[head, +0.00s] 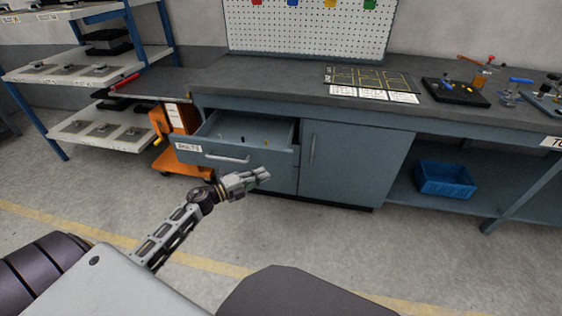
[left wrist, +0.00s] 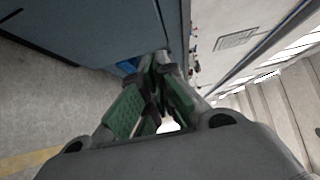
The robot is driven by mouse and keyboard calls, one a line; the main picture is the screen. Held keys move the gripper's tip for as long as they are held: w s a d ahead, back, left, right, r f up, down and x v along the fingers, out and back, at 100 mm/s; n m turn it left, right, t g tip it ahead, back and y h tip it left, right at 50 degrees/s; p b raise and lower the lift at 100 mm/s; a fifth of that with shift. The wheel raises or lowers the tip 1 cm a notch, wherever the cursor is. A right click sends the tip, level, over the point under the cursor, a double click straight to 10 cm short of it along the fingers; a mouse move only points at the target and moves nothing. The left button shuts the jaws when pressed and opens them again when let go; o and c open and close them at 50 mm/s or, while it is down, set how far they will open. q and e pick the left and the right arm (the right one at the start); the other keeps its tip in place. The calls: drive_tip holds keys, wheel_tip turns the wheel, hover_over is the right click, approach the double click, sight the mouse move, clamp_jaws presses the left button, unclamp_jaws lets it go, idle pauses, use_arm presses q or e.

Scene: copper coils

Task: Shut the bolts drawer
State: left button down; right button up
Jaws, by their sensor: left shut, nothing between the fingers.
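The bolts drawer (head: 215,154) is pulled out of the blue-grey workbench in the head view. It has a white label at the left of its front and a pale bar handle (head: 227,158). A few small items lie inside it. My left gripper (head: 264,175) is shut and empty, in front of the right part of the drawer front and a little below the handle in the picture. I cannot tell whether it touches the drawer. The left wrist view shows its green-padded fingers (left wrist: 158,85) together beside a blue-grey surface. My right gripper is not in view.
A closed cupboard door (head: 340,165) is right of the drawer. A blue crate (head: 444,179) sits on the open lower shelf. An orange cart (head: 178,130) stands left of the drawer, beside a rack (head: 90,75). The floor in front is clear.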

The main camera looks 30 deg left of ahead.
use_arm(q)
drive_tip(key=x, duration=0.2)
drive_tip(key=b, duration=0.2)
approach(292, 155)
drive_tip(key=shift+w+d, duration=0.7)
drive_tip(key=shift+d, duration=0.9)
drive_tip(key=shift+w+a+f, duration=0.1)
drive_tip(key=shift+w+a, duration=0.05)
drive_tip(key=shift+w, duration=0.4)
drive_tip(key=shift+w+a, duration=0.15)
drive_tip(key=shift+w, duration=0.6)
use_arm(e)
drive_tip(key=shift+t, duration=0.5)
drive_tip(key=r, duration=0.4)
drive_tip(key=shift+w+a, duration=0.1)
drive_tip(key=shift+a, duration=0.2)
use_arm(q)
drive_tip(key=shift+w, duration=0.1)
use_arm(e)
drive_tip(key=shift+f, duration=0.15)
